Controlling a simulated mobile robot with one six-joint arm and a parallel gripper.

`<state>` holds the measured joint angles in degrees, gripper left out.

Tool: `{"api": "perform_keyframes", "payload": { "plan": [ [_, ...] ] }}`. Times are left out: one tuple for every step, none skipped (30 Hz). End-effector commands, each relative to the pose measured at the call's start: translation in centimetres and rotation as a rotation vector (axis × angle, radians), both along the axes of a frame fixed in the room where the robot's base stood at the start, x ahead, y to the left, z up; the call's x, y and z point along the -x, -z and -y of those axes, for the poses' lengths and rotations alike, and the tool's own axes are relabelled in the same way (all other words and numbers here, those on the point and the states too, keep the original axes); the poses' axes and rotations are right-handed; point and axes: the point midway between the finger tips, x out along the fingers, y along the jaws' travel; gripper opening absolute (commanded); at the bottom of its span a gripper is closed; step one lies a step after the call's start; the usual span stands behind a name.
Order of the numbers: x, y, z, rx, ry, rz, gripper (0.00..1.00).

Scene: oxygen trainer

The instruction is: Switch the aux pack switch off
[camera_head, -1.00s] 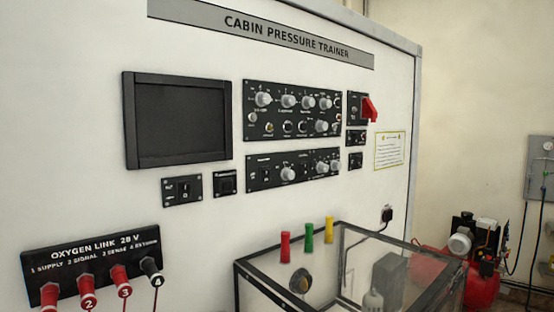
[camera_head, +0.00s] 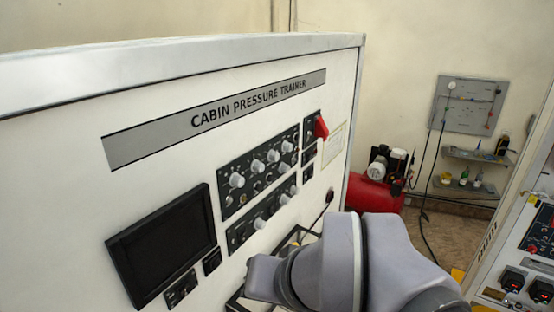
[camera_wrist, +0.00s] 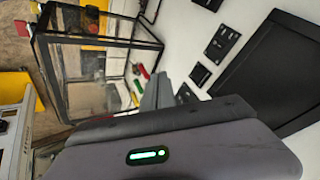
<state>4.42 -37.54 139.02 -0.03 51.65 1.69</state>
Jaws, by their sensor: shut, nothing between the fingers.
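The white cabin pressure trainer board (camera_head: 85,205) fills the left of the head view. I cannot read which switch is the aux pack one. Two small black switch panels, one at left (camera_head: 181,288) and one at right (camera_head: 212,261), sit below the dark screen (camera_head: 162,243). A red-covered switch (camera_head: 321,127) and two smaller panels, the upper (camera_head: 308,155) and the lower (camera_head: 307,175), are at the right. My gripper (camera_wrist: 158,90) is shut and empty in the wrist view, apart from the small panels (camera_wrist: 223,42). In the head view my arm hides the lower board.
Two rows of knobs, the upper panel (camera_head: 258,168) and lower panel (camera_head: 262,214), lie between screen and red cover. A black-framed clear box (camera_wrist: 100,40) juts from the board. A red compressor (camera_head: 372,192) stands beyond. Another console (camera_head: 530,250) is at right.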

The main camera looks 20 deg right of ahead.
Motion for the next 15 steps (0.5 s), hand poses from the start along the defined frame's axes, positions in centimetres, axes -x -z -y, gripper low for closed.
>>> {"api": "perform_keyframes", "payload": {
  "plan": [
    [-1.5, -4.5, 1.3, -0.008, 0.051, -0.005, 0.00],
    [-2.6, -5.8, 2.3, -0.014, 0.089, -0.007, 0.00],
    [-4.2, -6.8, 3.9, -0.024, 0.145, -0.010, 0.00],
    [-5.3, -7.1, 5.2, -0.031, 0.186, -0.013, 0.00],
    [-6.3, -7.3, 6.5, -0.038, 0.225, -0.015, 0.00],
    [-7.4, -7.4, 8.0, -0.048, 0.271, -0.019, 0.00],
    [-8.1, -7.4, 9.1, -0.053, 0.300, -0.020, 0.00],
    [-8.7, -7.4, 10.0, -0.058, 0.326, -0.021, 0.00],
    [-9.3, -7.4, 11.0, -0.064, 0.354, -0.022, 0.00],
    [-9.6, -7.4, 11.6, -0.067, 0.370, -0.024, 0.00],
    [-9.8, -7.4, 12.1, -0.070, 0.381, -0.024, 0.00],
    [-10.1, -7.4, 12.5, -0.072, 0.392, -0.024, 0.00],
    [-10.2, -7.4, 12.8, -0.073, 0.398, -0.025, 0.00],
    [-10.2, -7.4, 12.9, -0.074, 0.401, -0.025, 0.00],
    [-10.3, -7.4, 12.9, -0.074, 0.403, -0.024, 0.00]
  ]
}}
